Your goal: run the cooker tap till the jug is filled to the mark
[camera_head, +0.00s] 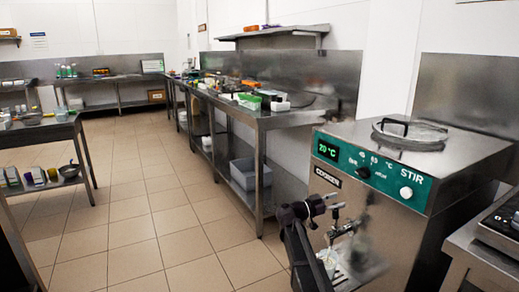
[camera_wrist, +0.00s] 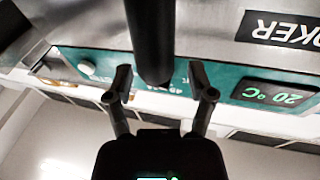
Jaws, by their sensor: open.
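The cooker (camera_head: 405,185) is a steel cabinet with a green control panel and a display reading 20 °C. My gripper (camera_wrist: 163,82) is open in front of it. In the wrist view, which looks upside down, a black rod (camera_wrist: 151,40), probably the tap's handle, reaches down between the two fingertips; I cannot tell whether they touch it. A pale see-through shape (camera_head: 361,248), apparently the jug, stands low at the cooker's front. Its mark and water level cannot be made out.
A round lid (camera_head: 425,137) with a black handle sits on the cooker. A steel bench (camera_head: 285,119) with containers stands to the left, a grey bin (camera_head: 250,174) on its lower shelf. Another counter (camera_head: 480,262) is close at the right. The tiled floor (camera_head: 140,215) is clear.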

